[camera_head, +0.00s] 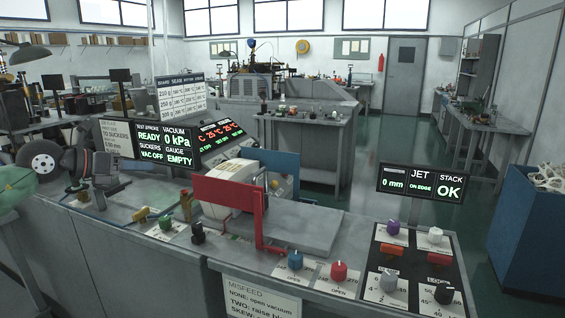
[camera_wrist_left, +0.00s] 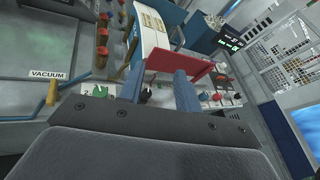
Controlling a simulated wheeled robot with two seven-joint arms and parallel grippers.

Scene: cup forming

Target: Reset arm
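My left gripper (camera_head: 112,190) is over the left part of the grey bench, left of the red guard frame (camera_head: 230,192). In the left wrist view its two blue-grey fingers (camera_wrist_left: 160,84) stand apart with nothing between them. The red frame (camera_wrist_left: 183,65) shows beyond the fingertips in that view. My right gripper shows in neither view.
Displays (camera_head: 164,147) behind the bench read READY, 0 kPa, VAC OFF and EMPTY. A right display (camera_head: 421,185) reads 0 mm and OK. A blue knob (camera_head: 295,260), a red knob (camera_head: 339,271) and a knob panel (camera_head: 385,262) occupy the front right. A blue bin (camera_head: 525,235) stands right.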

